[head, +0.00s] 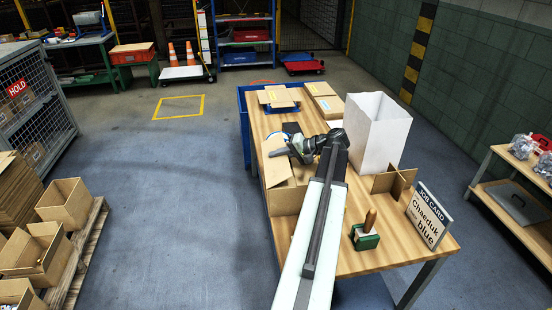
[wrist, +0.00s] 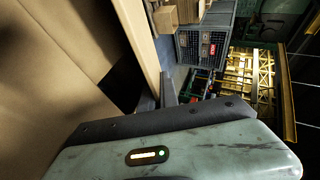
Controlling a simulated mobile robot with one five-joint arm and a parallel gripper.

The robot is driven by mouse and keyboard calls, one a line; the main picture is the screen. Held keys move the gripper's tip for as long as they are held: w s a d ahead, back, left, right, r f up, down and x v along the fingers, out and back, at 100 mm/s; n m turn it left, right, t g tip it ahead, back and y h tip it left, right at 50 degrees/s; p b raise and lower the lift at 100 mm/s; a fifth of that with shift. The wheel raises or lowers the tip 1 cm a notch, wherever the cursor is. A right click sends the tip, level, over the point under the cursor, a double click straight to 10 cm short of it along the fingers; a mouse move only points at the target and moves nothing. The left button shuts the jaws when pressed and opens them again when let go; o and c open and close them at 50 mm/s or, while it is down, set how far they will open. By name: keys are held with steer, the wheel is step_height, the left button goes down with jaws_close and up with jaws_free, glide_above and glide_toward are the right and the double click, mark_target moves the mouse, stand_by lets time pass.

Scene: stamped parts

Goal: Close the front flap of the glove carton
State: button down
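An open brown carton (head: 286,200) stands near the left edge of the wooden table, left of my arm. In the wrist view, large cardboard faces (wrist: 60,70) fill the left, close to a dark finger (wrist: 168,90). The finger gap is not clear.
Another carton with spread flaps (head: 279,96) and a flat brown box (head: 331,107) lie behind.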

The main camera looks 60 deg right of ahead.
stand_by(0.4)
steer(key=c, duration=1.6)
jaws_free()
steer(key=shift+d, duration=0.1)
steer(key=p+v, duration=0.3)
steer(key=v, duration=0.4)
steer(key=shift+r+p, duration=0.15)
steer(key=shift+p, duration=0.2)
steer(key=shift+s, duration=0.35)
